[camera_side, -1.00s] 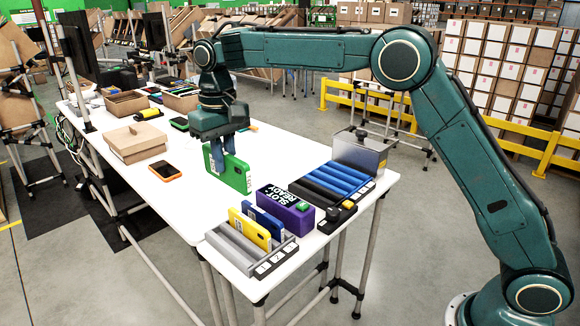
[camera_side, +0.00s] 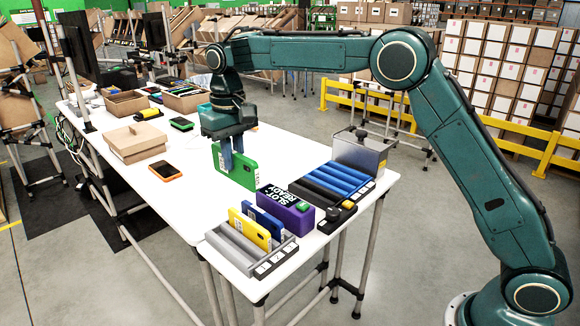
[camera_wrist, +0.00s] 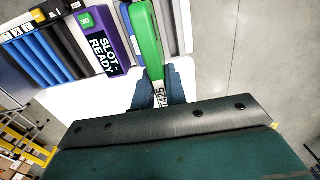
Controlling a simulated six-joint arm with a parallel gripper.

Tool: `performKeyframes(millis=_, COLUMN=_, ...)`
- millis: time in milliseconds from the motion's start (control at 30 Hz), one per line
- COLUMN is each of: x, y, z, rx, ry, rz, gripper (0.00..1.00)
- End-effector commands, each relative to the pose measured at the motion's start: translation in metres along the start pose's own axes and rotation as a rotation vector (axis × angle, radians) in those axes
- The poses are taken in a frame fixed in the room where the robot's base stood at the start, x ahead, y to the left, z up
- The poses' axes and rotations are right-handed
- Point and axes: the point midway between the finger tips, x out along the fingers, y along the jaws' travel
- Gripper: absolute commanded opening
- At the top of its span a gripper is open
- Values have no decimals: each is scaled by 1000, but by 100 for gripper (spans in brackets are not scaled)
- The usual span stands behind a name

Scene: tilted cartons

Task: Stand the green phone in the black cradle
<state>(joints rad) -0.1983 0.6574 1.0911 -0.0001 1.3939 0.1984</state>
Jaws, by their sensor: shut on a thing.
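The green phone (camera_side: 242,170) is upright, slightly tilted, in my gripper (camera_side: 230,158), which is shut on its edge. In the side view it hangs over the white table, behind the purple box; I cannot tell how far its lower edge is above the tabletop. The wrist view shows the phone (camera_wrist: 148,38) extending away from the fingers (camera_wrist: 160,88), with a white label near them. A black slotted rack with blue bars (camera_side: 325,186), likely the black cradle, lies to the right of the phone; it also shows in the wrist view (camera_wrist: 48,55).
In front is a grey rack (camera_side: 230,252) holding a yellow phone (camera_side: 248,229) and a blue phone (camera_side: 266,222). A metal box (camera_side: 360,152) stands behind the black rack. An orange-edged phone (camera_side: 166,172) lies left.

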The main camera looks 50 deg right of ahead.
Motion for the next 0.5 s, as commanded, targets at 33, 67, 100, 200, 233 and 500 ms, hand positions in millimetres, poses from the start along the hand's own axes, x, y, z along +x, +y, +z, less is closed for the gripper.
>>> performKeyframes(millis=33, x=5, y=12, z=-3, rx=6, ry=-1, rz=0, gripper=0)
performKeyframes(millis=67, x=8, y=19, z=-5, rx=6, ry=0, rz=0, gripper=0)
performKeyframes(millis=100, x=13, y=29, z=-7, rx=7, ry=-1, rz=0, gripper=0)
performKeyframes(millis=200, x=26, y=57, z=-12, rx=7, ry=-1, rz=0, gripper=0)
performKeyframes(millis=233, x=30, y=67, z=-14, rx=8, ry=-2, rz=0, gripper=0)
performKeyframes(millis=500, x=70, y=152, z=-17, rx=8, ry=-2, rz=0, gripper=0)
